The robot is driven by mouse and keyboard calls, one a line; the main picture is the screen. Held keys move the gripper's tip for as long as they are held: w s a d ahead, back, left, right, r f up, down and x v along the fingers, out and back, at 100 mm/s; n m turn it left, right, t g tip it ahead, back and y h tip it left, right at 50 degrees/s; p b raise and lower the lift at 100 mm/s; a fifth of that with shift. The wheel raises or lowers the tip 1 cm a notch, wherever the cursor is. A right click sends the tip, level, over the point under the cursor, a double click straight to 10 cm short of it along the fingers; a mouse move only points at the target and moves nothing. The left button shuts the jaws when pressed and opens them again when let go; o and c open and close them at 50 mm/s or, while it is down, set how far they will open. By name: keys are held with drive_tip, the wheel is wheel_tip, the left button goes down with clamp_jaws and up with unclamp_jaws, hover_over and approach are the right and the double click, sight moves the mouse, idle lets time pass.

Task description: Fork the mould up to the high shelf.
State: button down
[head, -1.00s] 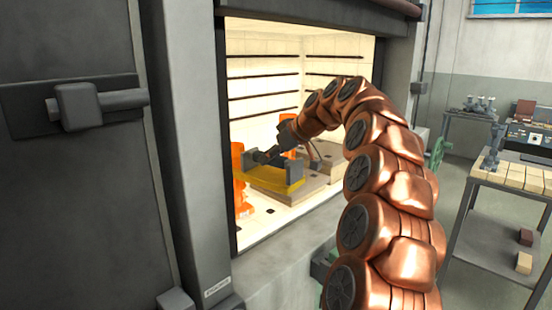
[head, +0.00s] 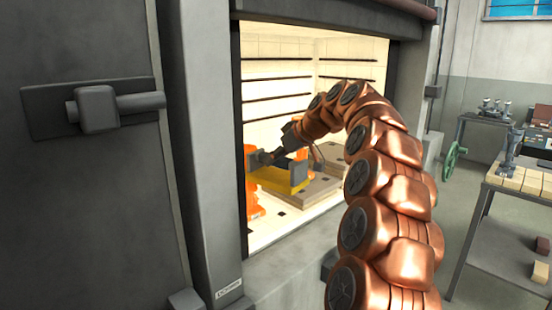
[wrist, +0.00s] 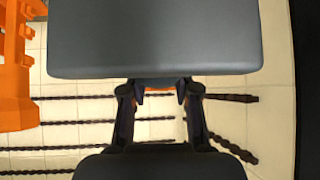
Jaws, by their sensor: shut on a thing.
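My gripper (wrist: 160,100) is inside the lit furnace chamber, at the end of my copper arm. In the wrist view its dark fingers close at the lower edge of a broad grey block (wrist: 155,38), which hides most of what lies beyond. In the head view a yellow fork-like piece (head: 278,180) with grey ends sits just below my gripper. An orange stand (head: 250,183) rises at its left; an orange structure also shows in the wrist view (wrist: 15,70). A flat tan-grey slab (head: 322,187) lies to the right. I cannot tell which piece is the mould.
The chamber's pale back wall (head: 275,72) carries dark horizontal rods. The furnace frame (head: 205,150) and heavy door (head: 80,200) bound the opening at left. At right stand a wheeled-looking bench with bricks (head: 520,180) and a green handwheel (head: 453,160).

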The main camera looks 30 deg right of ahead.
drive_tip(key=shift+r+p, duration=1.55)
drive_tip(key=shift+r, duration=2.15)
drive_tip(key=shift+r+p, duration=1.05)
drive_tip(key=shift+r, duration=0.55)
